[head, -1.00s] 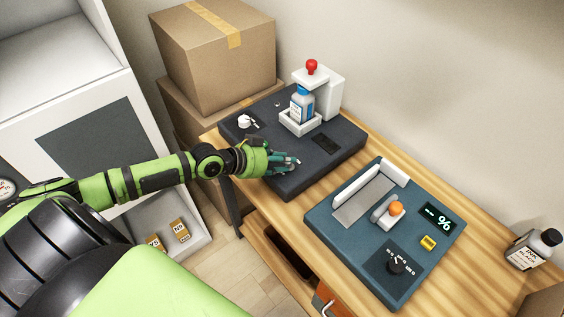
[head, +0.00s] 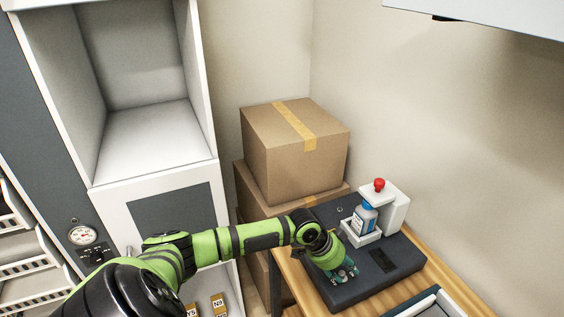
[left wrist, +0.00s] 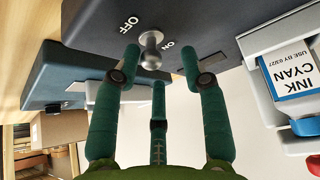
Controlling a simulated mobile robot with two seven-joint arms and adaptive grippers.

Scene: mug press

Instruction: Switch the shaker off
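The shaker is a dark slab (head: 345,293) on the wooden bench, with a white cradle (head: 400,208) holding an ink bottle (head: 364,220) upright. My left gripper (head: 346,274) is over the slab's front left part, in front of the bottle. In the left wrist view a silver toggle switch (left wrist: 150,50) stands between the printed words OFF and ON. The open teal fingers of my left gripper (left wrist: 155,76) are spread around the toggle, two to its sides and one below it in the picture. Whether they touch it I cannot tell. My right gripper is out of view.
A red knob (head: 379,185) tops the cradle's post. Cardboard boxes (head: 295,150) stand behind the bench's left end. A white cabinet (head: 150,145) is further left. A second device (head: 430,304) sits on the bench at the bottom edge.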

